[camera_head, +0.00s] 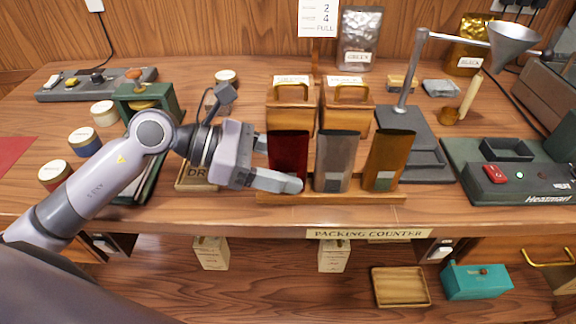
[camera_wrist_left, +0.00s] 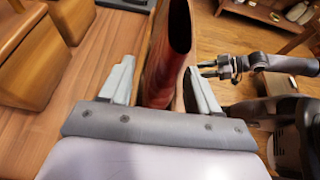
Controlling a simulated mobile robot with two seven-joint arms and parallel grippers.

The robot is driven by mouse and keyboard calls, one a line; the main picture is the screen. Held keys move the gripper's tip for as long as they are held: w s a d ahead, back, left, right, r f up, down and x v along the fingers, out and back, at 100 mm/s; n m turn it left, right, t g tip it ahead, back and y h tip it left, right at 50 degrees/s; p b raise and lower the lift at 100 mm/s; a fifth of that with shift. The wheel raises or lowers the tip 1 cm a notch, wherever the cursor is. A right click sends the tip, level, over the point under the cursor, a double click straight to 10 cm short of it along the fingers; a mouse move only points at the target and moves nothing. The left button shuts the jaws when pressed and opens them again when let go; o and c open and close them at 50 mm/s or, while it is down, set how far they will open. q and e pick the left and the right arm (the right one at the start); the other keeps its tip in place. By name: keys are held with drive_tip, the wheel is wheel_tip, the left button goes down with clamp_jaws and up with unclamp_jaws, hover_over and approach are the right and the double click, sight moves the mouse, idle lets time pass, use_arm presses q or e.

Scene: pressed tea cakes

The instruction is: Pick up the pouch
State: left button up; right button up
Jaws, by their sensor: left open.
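Three pouches stand upright in a wooden rack (camera_head: 330,198) at the counter's front: a dark red pouch (camera_head: 288,152), a grey pouch (camera_head: 334,160) and an amber pouch (camera_head: 386,160). My left gripper (camera_head: 277,165) is open at the red pouch, coming from the left. In the left wrist view the red pouch (camera_wrist_left: 168,50) stands between the spread fingers of my left gripper (camera_wrist_left: 163,80); I cannot tell whether either finger touches it. The red pouch's lower front is partly hidden by a finger. My right gripper (camera_wrist_left: 212,68) shows small in the left wrist view, away from the pouches.
Two wooden boxes with handles (camera_head: 291,93) (camera_head: 347,97) stand right behind the pouches. A silver pouch (camera_head: 359,45) and a gold pouch (camera_head: 468,50) stand at the back. A grey funnel stand (camera_head: 409,75) and a green sealer (camera_head: 515,180) are to the right. Several tins stand left.

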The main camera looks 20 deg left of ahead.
use_arm(q)
drive_tip(key=shift+w+d+f, duration=0.2)
drive_tip(key=shift+d+f, duration=0.05)
drive_tip(key=shift+d, duration=0.3)
drive_tip(key=c, duration=1)
drive_tip(key=shift+c, duration=0.2)
